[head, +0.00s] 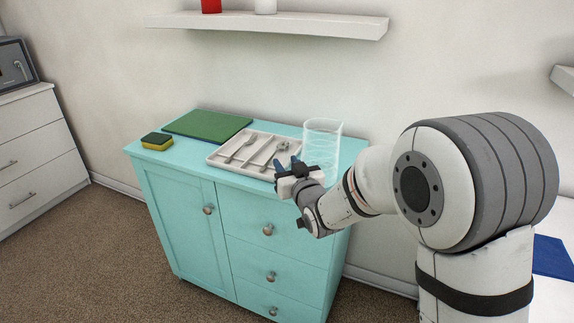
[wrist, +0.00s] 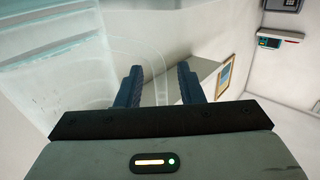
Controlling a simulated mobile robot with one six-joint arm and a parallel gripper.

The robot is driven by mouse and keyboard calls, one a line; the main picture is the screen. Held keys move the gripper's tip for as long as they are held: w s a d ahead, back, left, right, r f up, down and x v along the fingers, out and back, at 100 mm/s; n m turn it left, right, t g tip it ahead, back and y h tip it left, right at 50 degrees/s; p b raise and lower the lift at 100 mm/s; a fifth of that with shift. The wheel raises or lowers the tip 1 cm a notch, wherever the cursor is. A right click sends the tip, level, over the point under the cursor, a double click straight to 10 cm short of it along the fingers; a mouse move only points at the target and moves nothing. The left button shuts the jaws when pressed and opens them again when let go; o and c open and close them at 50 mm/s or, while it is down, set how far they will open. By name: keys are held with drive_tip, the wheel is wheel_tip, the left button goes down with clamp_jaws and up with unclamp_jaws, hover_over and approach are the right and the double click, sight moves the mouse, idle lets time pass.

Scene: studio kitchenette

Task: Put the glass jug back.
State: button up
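The clear glass jug (head: 323,138) stands upright at the right end of the turquoise cabinet's top (head: 188,158). My gripper (head: 287,163) is in front of its lower part and hides some of it in the head view. In the wrist view the jug (wrist: 70,75) fills the left side, with a curved glass outline, probably its handle, reaching towards the fingers. My gripper (wrist: 160,84) shows two dark blue fingers apart with a clear gap. I cannot tell whether the glass lies between the fingers or behind them.
A cutlery tray (head: 213,159) with several utensils lies left of the jug. A green board (head: 207,125) and a yellow-green sponge (head: 157,141) are further left. A white wall shelf (head: 280,23) hangs above, holding a red item (head: 211,6) and a white item (head: 265,6).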

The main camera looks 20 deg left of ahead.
drive_tip(key=shift+d+r, duration=0.1)
drive_tip(key=v, duration=1.2)
drive_tip(key=s+d+f+m+g+h, duration=0.1)
drive_tip(key=d+f+m+g+h, duration=0.1)
drive_tip(key=d+h, duration=0.5)
drive_tip(key=d+f+m+g+h, duration=0.2)
drive_tip(key=d+f, duration=0.1)
drive_tip(key=d, duration=0.9)
drive_tip(key=s+d+m+g+h, duration=0.1)
drive_tip(key=s+d+g, duration=0.3)
drive_tip(key=s, duration=0.4)
drive_tip(key=s+d+m+g+h, duration=0.1)
drive_tip(key=s+d+m+g, duration=0.1)
drive_tip(key=s+d+g, duration=0.2)
drive_tip(key=s+d, duration=0.3)
drive_tip(key=s, duration=0.2)
drive_tip(key=shift+f+m+h, duration=0.25)
drive_tip(key=shift+m+h, duration=0.15)
